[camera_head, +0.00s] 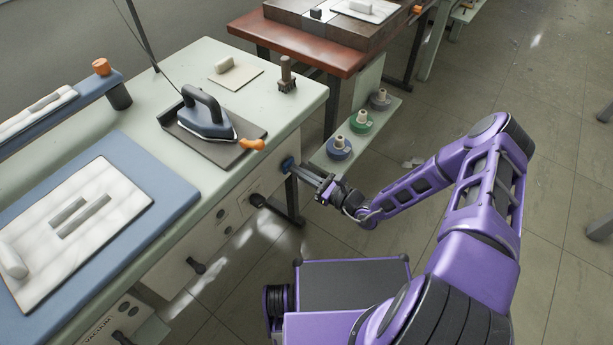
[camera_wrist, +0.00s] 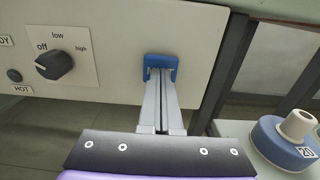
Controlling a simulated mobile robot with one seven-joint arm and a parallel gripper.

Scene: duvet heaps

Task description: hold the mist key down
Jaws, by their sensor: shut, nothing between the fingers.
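The mist key is a blue piece (camera_head: 287,163) on the front panel of the ironing table, near its right end. In the wrist view the blue key (camera_wrist: 161,62) shows around the far ends of my fingers, and its label is not readable. My gripper (camera_head: 298,169) is shut and empty, its two grey fingers side by side. In the wrist view the fingertips (camera_wrist: 161,73) overlap the key and hide its middle. They look to be touching it, but I cannot tell how far it is pressed in.
A dial (camera_wrist: 54,65) marked off, low and high sits left of the key. The iron (camera_head: 207,113) rests on a dark pad above, with an orange piece (camera_head: 252,144) at the table edge. Spools, one blue (camera_head: 338,148), stand on a low shelf to the right.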

